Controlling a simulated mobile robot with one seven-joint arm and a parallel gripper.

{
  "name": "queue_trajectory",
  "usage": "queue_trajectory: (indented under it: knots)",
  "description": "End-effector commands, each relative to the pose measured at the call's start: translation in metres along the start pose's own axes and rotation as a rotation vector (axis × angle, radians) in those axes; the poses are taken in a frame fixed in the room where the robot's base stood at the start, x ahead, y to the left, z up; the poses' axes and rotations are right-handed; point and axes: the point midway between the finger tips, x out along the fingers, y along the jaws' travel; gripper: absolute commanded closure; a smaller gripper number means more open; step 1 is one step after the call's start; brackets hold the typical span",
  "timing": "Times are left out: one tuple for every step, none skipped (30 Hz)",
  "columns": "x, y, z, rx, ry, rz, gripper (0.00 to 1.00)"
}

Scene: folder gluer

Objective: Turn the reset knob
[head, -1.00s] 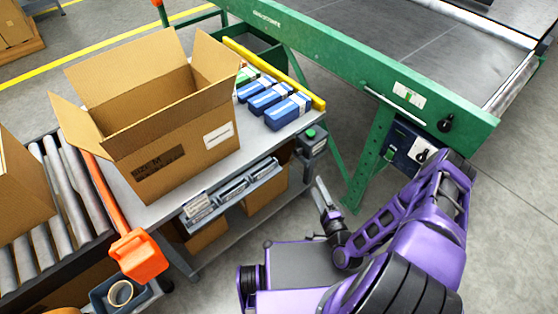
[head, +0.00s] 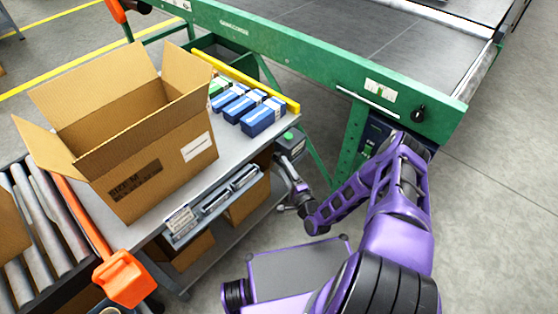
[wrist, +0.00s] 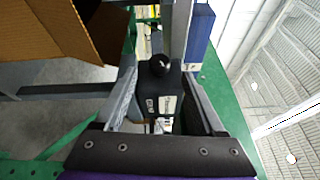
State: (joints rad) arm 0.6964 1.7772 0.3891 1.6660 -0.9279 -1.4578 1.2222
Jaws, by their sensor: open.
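White labels sit below the knob, too small to read. My gripper (head: 288,178) is just below and in front of this box in the head view. In the wrist view my gripper (wrist: 160,82) is open and empty, its fingers on either side of the box. Contact with the knob cannot be made out.
Another black knob (head: 418,113) is on the green conveyor frame (head: 340,75). The work table (head: 190,205) carries an open cardboard box (head: 150,165) and blue cartons (head: 262,117). Floor at right (head: 500,210) is clear.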

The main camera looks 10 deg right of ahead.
Motion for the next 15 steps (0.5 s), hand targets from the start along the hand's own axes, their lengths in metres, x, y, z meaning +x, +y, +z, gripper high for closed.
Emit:
queue_trajectory:
  knots:
    - [0.010, 0.001, 0.000, -0.001, -0.001, -0.003, 0.28]
    - [0.016, 0.000, 0.000, -0.001, -0.002, -0.002, 0.28]
    - [0.022, 0.000, 0.000, -0.001, -0.001, -0.002, 0.28]
    - [0.026, 0.000, 0.000, -0.001, 0.000, -0.002, 0.28]
    - [0.030, 0.001, 0.000, -0.002, 0.000, -0.001, 0.28]
    - [0.035, 0.001, 0.000, -0.002, -0.001, -0.001, 0.28]
    - [0.038, 0.001, 0.000, -0.001, -0.001, -0.001, 0.28]
    - [0.041, 0.000, 0.000, -0.001, -0.001, -0.001, 0.28]
    - [0.044, 0.000, 0.000, 0.000, -0.001, -0.001, 0.28]
    - [0.045, 0.000, 0.000, 0.000, 0.000, -0.001, 0.28]
    - [0.047, 0.000, 0.000, 0.000, 0.000, 0.000, 0.28]
    - [0.048, 0.000, 0.000, 0.000, 0.000, 0.000, 0.28]
    - [0.049, 0.000, 0.000, 0.001, 0.000, 0.000, 0.28]
    - [0.049, 0.000, 0.000, 0.001, 0.000, 0.001, 0.28]
    - [0.049, 0.000, 0.000, 0.001, 0.001, 0.001, 0.28]
